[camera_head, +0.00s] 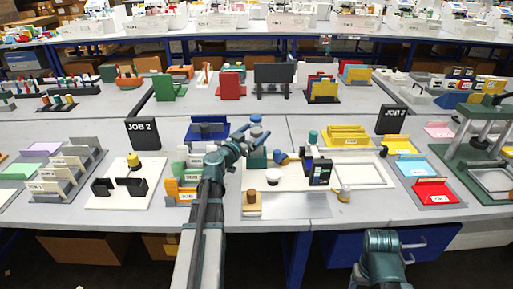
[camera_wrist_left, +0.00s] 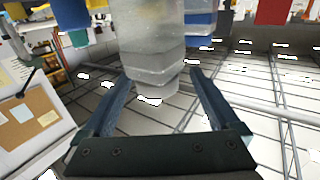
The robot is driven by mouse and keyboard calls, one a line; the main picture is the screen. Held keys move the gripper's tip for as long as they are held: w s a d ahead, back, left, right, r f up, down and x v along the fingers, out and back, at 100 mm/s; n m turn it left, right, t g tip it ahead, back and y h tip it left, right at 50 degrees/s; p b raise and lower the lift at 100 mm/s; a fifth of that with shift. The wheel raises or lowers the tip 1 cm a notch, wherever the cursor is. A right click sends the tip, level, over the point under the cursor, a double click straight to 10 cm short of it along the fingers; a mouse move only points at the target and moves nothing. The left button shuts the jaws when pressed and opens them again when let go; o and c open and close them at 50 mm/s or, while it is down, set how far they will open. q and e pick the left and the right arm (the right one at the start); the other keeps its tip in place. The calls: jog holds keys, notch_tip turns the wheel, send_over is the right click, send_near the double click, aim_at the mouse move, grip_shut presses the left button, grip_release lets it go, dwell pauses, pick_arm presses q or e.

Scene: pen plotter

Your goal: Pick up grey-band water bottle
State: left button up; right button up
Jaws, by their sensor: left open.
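My left gripper (camera_head: 249,136) reaches over the table in the head view, at a small upright bottle with a blue-grey top (camera_head: 256,119). In the left wrist view, a clear, greyish bottle (camera_wrist_left: 152,50) hangs down from the top edge between the two open fingers (camera_wrist_left: 163,100). I see a gap on both sides, so the fingers do not grip it. Its upper part is cut off, and I cannot make out a grey band clearly. A bottle with a blue band (camera_wrist_left: 199,20) stands just beyond it.
A blue holder (camera_head: 207,130) stands left of the gripper. A dark blue cup (camera_head: 280,157) and a black upright box (camera_head: 320,171) stand to its right. The grey plate in front (camera_head: 290,206) is clear.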

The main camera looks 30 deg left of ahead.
aim_at(260, 128)
pick_arm(q)
jog(key=w, duration=0.3)
jog(key=shift+w+d, duration=0.25)
jog(key=shift+w, duration=0.1)
jog(key=shift+s, duration=0.1)
grip_shut()
